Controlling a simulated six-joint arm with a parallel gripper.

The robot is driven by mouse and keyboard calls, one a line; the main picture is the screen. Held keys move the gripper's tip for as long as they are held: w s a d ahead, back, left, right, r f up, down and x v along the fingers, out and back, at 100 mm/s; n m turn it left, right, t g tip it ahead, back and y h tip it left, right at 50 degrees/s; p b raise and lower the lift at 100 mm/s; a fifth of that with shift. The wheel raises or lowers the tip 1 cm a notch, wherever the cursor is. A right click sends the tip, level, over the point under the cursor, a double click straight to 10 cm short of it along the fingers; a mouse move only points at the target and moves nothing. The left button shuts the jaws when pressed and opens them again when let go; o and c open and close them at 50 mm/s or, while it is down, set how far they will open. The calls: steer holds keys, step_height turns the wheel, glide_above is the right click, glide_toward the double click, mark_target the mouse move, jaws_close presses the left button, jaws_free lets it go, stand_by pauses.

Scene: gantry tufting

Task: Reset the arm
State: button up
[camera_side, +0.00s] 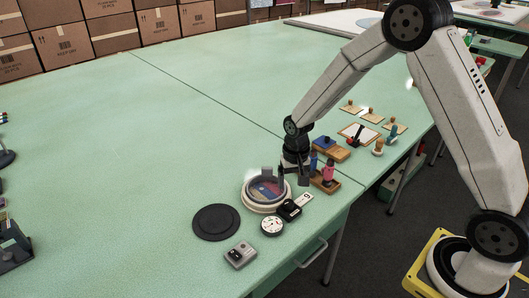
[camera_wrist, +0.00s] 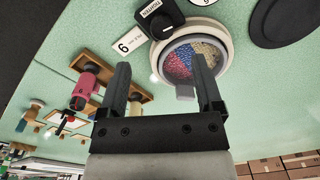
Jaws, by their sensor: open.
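My gripper (camera_side: 292,176) is open and empty, held above the green table beside the round hoop (camera_side: 262,209). In the wrist view my gripper's two dark fingers (camera_wrist: 164,92) stand apart with nothing between them. The hoop (camera_wrist: 228,55) has a pale rim and a tufted patch of red, blue and tan inside. In the side view my gripper hides a little of the area behind the hoop.
A black disc (camera_side: 216,222), a round dial (camera_side: 271,226), a black knob unit (camera_side: 289,210) and a grey box (camera_side: 240,255) lie near the hoop. Wooden holders with coloured tools (camera_side: 326,183) stand to the right. The table's left middle is clear.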

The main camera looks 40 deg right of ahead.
steer(key=s+a+r+n+t, duration=0.1)
steer(key=s+r+n, duration=0.2)
steer(key=s, duration=0.4)
steer(key=s+a+r+n+t, duration=0.1)
steer(key=s+r+n, duration=0.1)
steer(key=s+r, duration=0.3)
steer(key=shift+s+a+r+n, duration=0.3)
steer(key=shift+s+n, duration=0.1)
steer(key=shift+s, duration=1.25)
steer(key=shift+w, duration=0.15)
steer(key=w+d+f+n, duration=0.1)
steer(key=w+f, duration=0.2)
steer(key=w, duration=0.2)
steer(key=w+d+f+n+g, duration=0.1)
steer(key=w+f, duration=0.2)
steer(key=w, duration=0.2)
steer(key=w+f+n+g, duration=0.1)
steer(key=w+f, duration=0.2)
steer(key=w, duration=0.2)
steer(key=shift+w+d+f+n, duration=0.2)
steer(key=shift+w+d+n, duration=0.1)
steer(key=shift+d, duration=0.1)
steer(key=shift+w+d+f, duration=0.1)
steer(key=shift+w+f, duration=0.25)
steer(key=shift+f, duration=0.15)
